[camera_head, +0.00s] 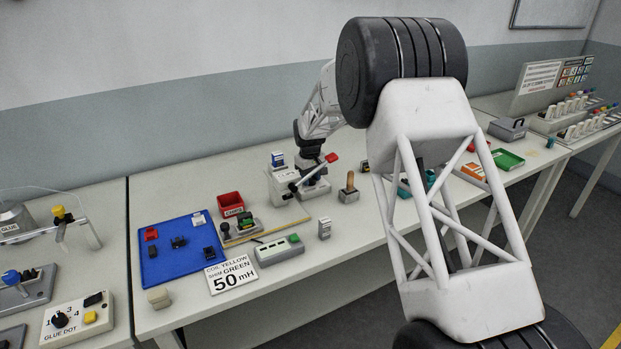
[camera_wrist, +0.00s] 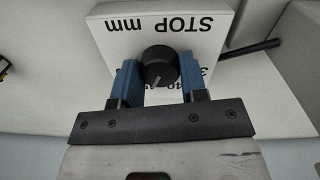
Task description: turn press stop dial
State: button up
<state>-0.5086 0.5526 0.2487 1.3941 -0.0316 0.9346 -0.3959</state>
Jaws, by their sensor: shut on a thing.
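The stop dial (camera_wrist: 157,64) is a round black knob with a light pointer line, on a white block labelled "STOP mm" (camera_wrist: 165,25) in the wrist view. My gripper (camera_wrist: 160,78) has its two blue fingers on either side of the dial and is shut on it. Part of a number scale shows beside the right finger; the rest is hidden. In the head view, my arm reaches down at the white press (camera_head: 283,186), which has a red-tipped lever (camera_head: 331,158). The dial and fingertips cannot be made out there.
A blue mat (camera_head: 178,262) with small parts lies left of the press, near a red bin (camera_head: 230,203). A wooden-handled tool (camera_head: 349,190) stands to the right.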

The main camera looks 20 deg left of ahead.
dwell(0.4)
jog(key=o, duration=0.9)
jog(key=shift+r, duration=0.1)
jog(key=shift+s+r, duration=0.1)
jog(key=shift+r, duration=3.7)
